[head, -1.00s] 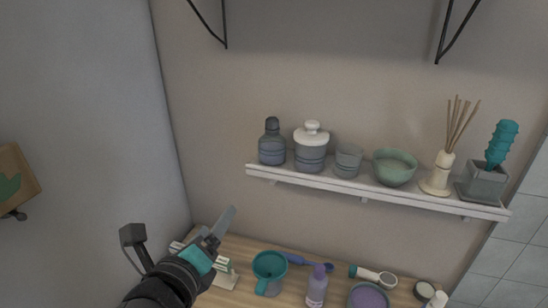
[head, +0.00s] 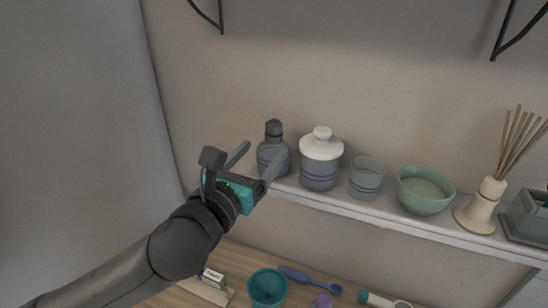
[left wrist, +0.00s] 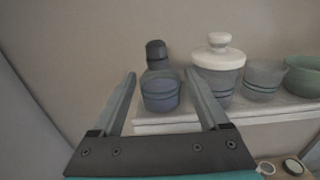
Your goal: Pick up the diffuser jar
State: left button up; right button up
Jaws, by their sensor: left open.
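A cream diffuser jar with several thin reeds (head: 484,206) stands upright on the white wall shelf, toward its right end in the head view. My left gripper (head: 266,150) is open and empty, in front of the shelf's left end and well left of that jar. A blue-grey bottle with a dark cap (head: 273,158) stands just beyond the fingers. In the left wrist view this bottle (left wrist: 160,92) appears between my open fingers (left wrist: 160,75), not gripped. The reed jar is outside the wrist view. My right gripper is not in view.
The shelf (head: 400,224) also holds a white-lidded jar (head: 320,160) close beside the bottle, a glass cup (head: 366,178), a green bowl (head: 424,190) and a grey holder (head: 525,218).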

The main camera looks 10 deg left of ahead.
aim_at(273, 141)
pick_arm(q)
jog(key=w, duration=0.2)
jog(key=w+d, duration=0.1)
jog(key=w, duration=0.2)
jog(key=shift+w+d+r, duration=0.1)
jog(key=shift+w+d, duration=0.1)
jog(key=shift+w, duration=1.15)
jog(key=shift+w+d+r, duration=0.1)
jog(key=shift+w+d, duration=0.05)
jog(key=shift+w, duration=1.2)
jog(key=shift+f, duration=0.1)
grip_shut()
